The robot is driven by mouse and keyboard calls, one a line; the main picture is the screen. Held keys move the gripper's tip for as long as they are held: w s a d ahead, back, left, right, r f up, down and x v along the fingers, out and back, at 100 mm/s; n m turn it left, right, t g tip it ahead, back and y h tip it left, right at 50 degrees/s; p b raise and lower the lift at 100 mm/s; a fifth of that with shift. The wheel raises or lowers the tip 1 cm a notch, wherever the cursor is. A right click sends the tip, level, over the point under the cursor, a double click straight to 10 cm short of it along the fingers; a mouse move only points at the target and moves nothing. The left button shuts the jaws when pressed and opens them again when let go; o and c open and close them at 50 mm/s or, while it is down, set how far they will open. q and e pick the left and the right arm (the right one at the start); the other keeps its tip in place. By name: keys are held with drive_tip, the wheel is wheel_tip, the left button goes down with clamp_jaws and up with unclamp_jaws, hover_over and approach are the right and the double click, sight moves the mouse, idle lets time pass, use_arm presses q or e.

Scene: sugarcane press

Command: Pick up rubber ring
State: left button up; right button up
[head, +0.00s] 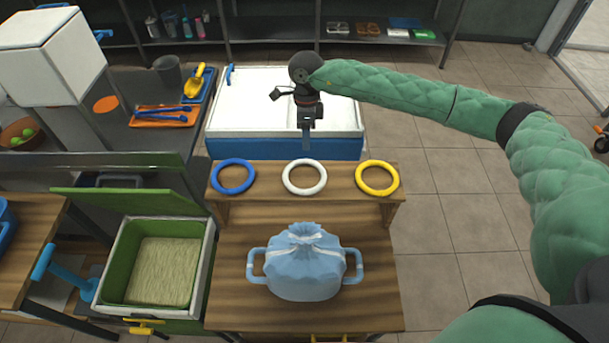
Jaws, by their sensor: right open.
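Three rings lie flat in a row on a raised wooden shelf (330,211). They are a blue ring (215,187), a white ring (286,186) and a yellow ring (360,187). The picture does not show which one is rubber. My right gripper (306,140) points down just behind and above the white ring, apart from it. It is open and holds nothing; its fingers look narrow from this angle. My left gripper is not in view.
A light blue two-handled pot with a tied bag-like top (305,265) stands on the wooden table (375,285) in front of the shelf. A white chest with a blue base (285,149) is behind. A green bin (115,265) is at left. Floor at right is clear.

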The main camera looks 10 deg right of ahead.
drive_tip(key=shift+s+f, duration=0.25)
drive_tip(key=shift+f, duration=0.8)
drive_tip(key=shift+s+d+f, duration=0.15)
drive_tip(key=shift+f, duration=1.15)
drive_tip(key=shift+s+d+f, duration=0.1)
drive_tip(key=shift+f, duration=1.2)
clamp_jaws()
drive_tip(key=shift+r, duration=0.1)
